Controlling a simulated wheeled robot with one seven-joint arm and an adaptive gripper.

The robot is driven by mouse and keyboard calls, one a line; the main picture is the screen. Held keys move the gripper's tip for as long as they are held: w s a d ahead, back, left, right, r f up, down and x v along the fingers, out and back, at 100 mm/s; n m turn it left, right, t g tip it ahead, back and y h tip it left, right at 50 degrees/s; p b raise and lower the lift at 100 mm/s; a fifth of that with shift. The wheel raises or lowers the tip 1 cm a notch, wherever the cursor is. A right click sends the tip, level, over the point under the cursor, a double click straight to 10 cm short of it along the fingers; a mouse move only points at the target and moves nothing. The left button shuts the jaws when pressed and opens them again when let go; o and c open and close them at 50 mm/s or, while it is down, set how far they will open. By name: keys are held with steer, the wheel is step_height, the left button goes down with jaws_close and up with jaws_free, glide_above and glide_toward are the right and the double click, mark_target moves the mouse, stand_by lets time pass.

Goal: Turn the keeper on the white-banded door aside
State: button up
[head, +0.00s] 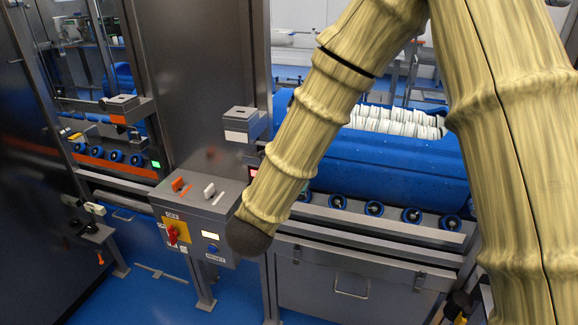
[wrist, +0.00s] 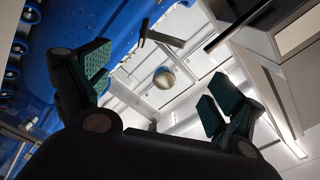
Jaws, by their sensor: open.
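The right-hand opening in the head view holds a big blue tub and has a pale band (head: 385,225) along its lower rail. A grey block with a white label (head: 238,124) sticks out at the left post of this opening; I cannot tell for sure whether it is the keeper. A similar block with an orange label (head: 121,108) sits at the left opening. My gripper (wrist: 155,88) shows in the wrist view, its green-padded fingers wide apart with nothing between them. It does not show clearly in the head view, where my arm hides part of the right opening.
A grey control box (head: 203,215) with orange and white levers, a red switch and a blue button stands in front of the post. The blue tub (head: 395,165) carries rows of white items above blue rollers. A drawer-like cabinet (head: 350,283) is below.

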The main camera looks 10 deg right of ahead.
steer(key=shift+w+r+n+p, duration=0.1)
steer(key=shift+r+n+p, duration=0.05)
steer(key=shift+n+p, duration=0.2)
steer(key=c, duration=0.6)
steer(key=shift+w+r+n+y+p, duration=0.1)
steer(key=shift+w+n+y+p, duration=0.2)
steer(key=shift+n, duration=0.55)
steer(key=c, duration=0.4)
steer(key=n, duration=0.2)
steer(key=n+y+p, duration=0.1)
steer(key=n, duration=0.1)
steer(key=w+n+p, duration=0.1)
steer(key=shift+a+r+n+t+y, duration=0.1)
steer(key=shift+r+n+t+y, duration=0.1)
steer(key=shift+n+t+y, duration=0.2)
jaws_close()
steer(key=n+y+p, duration=0.2)
steer(key=n+p, duration=0.2)
steer(key=n, duration=0.7)
steer(key=n+g+y+p, duration=0.1)
steer(key=n+y+p, duration=0.2)
steer(key=n, duration=0.8)
steer(key=n+g+y+p, duration=0.1)
steer(key=n+p, duration=0.4)
steer(key=n, duration=0.6)
steer(key=shift+w+a+f+n+y, duration=0.3)
steer(key=shift+w+a+f+y, duration=0.1)
steer(key=shift+y, duration=0.5)
